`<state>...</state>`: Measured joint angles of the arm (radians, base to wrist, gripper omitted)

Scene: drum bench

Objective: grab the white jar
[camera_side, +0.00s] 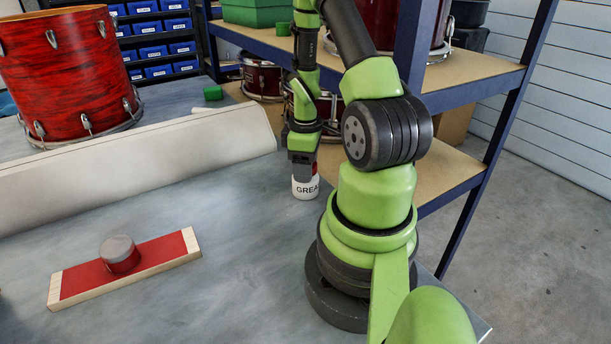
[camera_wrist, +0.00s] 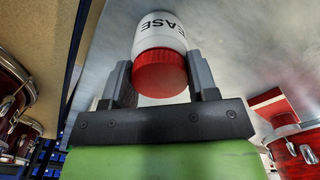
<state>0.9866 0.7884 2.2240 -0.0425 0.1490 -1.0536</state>
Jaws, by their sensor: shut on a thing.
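Whether the jar's bottom touches the bench cannot be told for sure.
A red board with pale ends (camera_side: 75,283) lies on the bench with a grey-topped red cylinder (camera_side: 119,253) on it. A red drum (camera_side: 66,75) stands behind a long pale raised panel (camera_side: 150,160). A blue-framed shelf (camera_side: 466,80) stands behind my arm. The front middle bench is clear.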

